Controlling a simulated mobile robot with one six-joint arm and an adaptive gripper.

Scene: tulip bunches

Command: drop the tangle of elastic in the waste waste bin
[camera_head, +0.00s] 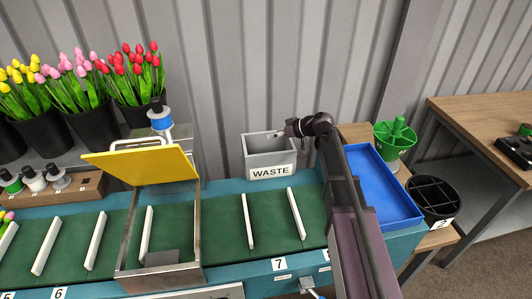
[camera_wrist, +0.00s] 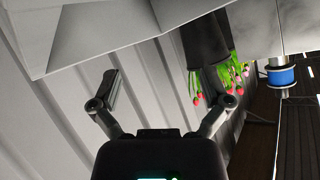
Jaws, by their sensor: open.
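The grey waste bin (camera_head: 270,162), labelled WASTE, stands behind the green belt, against the corrugated wall. My gripper (camera_head: 279,135) is over the bin's open top in the head view, reaching in from the right. In the wrist view my gripper (camera_wrist: 162,92) has its two fingers spread wide, with nothing visible between them. A pale grey surface fills the top left of the wrist view; I cannot tell for sure if it is the bin. I cannot make out the tangle of elastic in either view; the bin's inside is only partly visible.
A raised yellow panel (camera_head: 142,165) on a metal frame stands left of the bin. Black buckets of tulips (camera_head: 93,127) are behind it. A blue tray (camera_head: 378,190) lies right of my arm, with a green bucket (camera_head: 394,143) and a black divided pot (camera_head: 434,197) beyond.

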